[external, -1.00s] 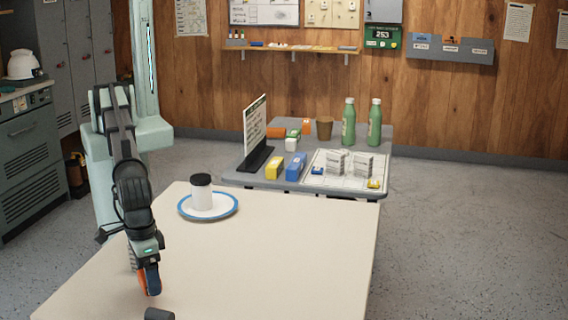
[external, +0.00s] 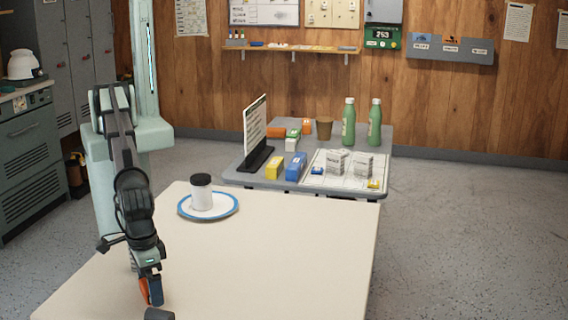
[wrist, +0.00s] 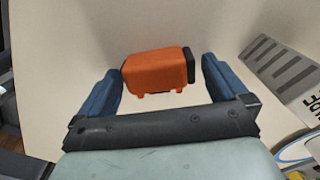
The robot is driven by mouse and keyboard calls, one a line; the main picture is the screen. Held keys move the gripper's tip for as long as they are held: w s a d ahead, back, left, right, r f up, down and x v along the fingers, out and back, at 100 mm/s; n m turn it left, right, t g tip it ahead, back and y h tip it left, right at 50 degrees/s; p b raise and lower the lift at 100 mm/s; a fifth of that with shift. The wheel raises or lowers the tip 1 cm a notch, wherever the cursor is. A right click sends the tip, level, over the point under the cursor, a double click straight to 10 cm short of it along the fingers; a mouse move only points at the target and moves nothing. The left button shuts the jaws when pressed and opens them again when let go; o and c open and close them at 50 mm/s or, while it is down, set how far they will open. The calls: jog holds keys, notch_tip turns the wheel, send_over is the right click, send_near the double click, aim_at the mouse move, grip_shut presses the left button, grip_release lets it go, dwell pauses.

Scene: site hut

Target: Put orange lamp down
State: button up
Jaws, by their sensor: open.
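The orange lamp (wrist: 155,74), with a black end on its right, lies on the cream table in the wrist view. My gripper (wrist: 160,80) is open, with its two blue fingers on either side of the lamp's ends. I see no finger clearly touching it. In the external view my gripper (external: 151,290) points down near the table's front edge. A dark rounded piece (external: 158,314) shows just below it, cut off by the frame; I cannot tell if it is part of the lamp.
A white jar with a black lid (external: 201,192) stands on a blue-rimmed plate (external: 229,211) farther back on the table. A grey side table (external: 232,178) with boxes and bottles stands behind. The table's middle and right are clear.

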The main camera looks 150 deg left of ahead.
notch_tip(320, 180, up, 12)
jog(key=shift+r, duration=0.15)
dwell(0.5)
